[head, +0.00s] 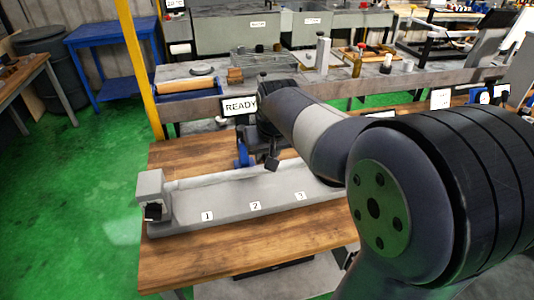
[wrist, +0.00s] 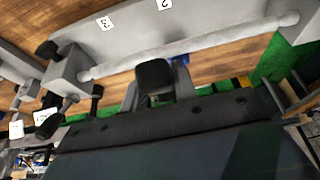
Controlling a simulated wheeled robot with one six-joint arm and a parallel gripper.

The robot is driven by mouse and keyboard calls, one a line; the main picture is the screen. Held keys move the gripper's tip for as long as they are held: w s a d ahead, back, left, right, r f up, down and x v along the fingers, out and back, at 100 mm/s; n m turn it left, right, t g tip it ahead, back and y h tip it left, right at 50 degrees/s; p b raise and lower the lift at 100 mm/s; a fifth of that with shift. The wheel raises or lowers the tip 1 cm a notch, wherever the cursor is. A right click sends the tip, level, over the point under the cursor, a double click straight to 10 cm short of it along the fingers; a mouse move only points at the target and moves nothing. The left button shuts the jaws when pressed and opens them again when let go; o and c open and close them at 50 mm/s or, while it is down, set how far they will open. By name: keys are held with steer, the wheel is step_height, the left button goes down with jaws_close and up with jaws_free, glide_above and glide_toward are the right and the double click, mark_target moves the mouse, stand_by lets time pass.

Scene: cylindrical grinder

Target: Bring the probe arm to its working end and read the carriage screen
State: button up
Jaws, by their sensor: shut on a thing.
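The screen (head: 240,106) stands behind the machine bed (head: 228,192) in the head view and reads READY. My gripper (head: 268,152) is low over the back side of the bed, near labels 2 and 3. In the wrist view my gripper (wrist: 154,92) is shut on a black knob (wrist: 153,74), with a grey finger on each side. A blue part (head: 243,155) stands beside the gripper on its left. I cannot tell the probe arm's full shape; my gripper and arm hide much of it.
A long grey bar (wrist: 200,43) lies close by the knob. An end block with a black knob (head: 153,211) stands at the bed's left end. A yellow post (head: 139,70) rises behind the wooden bench (head: 190,268).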

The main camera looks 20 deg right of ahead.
jaws_close()
step_height(320, 180, down, 10)
steer(key=s+t+b, duration=0.2)
steer(key=t+b, duration=0.3)
steer(key=b, duration=1.5)
steer(key=shift+s+f+t, duration=0.2)
steer(key=shift+s+t, duration=0.2)
steer(key=shift+f, duration=0.15)
steer(key=shift+o, duration=2.4)
jaws_free()
steer(key=o, duration=0.4)
